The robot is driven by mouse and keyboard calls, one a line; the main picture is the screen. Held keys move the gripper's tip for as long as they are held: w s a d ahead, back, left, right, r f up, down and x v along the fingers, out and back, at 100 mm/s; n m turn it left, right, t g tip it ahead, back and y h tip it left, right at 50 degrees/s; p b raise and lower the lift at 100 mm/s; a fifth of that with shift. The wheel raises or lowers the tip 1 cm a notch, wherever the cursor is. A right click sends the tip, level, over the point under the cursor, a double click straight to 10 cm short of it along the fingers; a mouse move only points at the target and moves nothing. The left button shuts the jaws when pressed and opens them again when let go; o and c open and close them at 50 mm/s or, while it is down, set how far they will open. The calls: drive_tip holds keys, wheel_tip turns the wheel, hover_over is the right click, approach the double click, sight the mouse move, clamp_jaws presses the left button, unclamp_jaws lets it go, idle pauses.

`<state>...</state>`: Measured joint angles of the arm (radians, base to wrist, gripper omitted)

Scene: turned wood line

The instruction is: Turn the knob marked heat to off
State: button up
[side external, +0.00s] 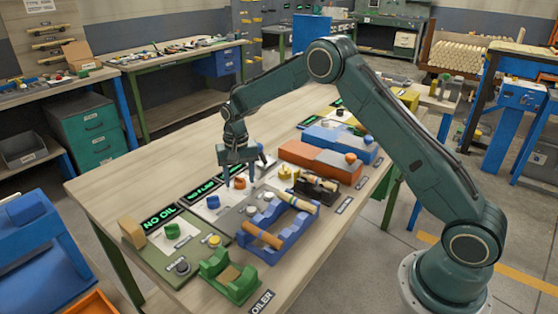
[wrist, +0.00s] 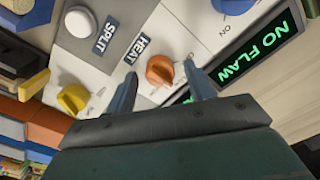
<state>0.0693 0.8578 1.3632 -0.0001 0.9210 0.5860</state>
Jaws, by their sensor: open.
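The orange knob (wrist: 160,70) sits on a pale panel, with the dark label HEAT (wrist: 139,48) beside it in the wrist view. My gripper (wrist: 160,72) is open, one finger on each side of this knob in the picture. I cannot tell whether the fingers touch it. In the side view my gripper (side external: 242,177) points down over the panel, with the orange knob (side external: 240,183) at its fingertips. Part of the knob's surroundings is hidden by my gripper. The marks around the knob are too small or covered to read its setting.
A yellow knob (wrist: 73,98), a white knob (wrist: 81,21) with the label SPLIT (wrist: 106,37), and a blue knob (wrist: 222,5) are nearby. A lit NO FLAW sign (wrist: 256,45) stands beside the panel. A blue rack (side external: 285,222) holds wooden pieces in front.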

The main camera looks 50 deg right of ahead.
drive_tip(key=shift+f, duration=0.1)
drive_tip(key=shift+c, duration=0.2)
drive_tip(key=c, duration=0.9)
drive_tip(key=shift+c, duration=0.2)
drive_tip(key=shift+n, duration=0.4)
drive_tip(key=n, duration=1.1)
drive_tip(key=o, duration=1)
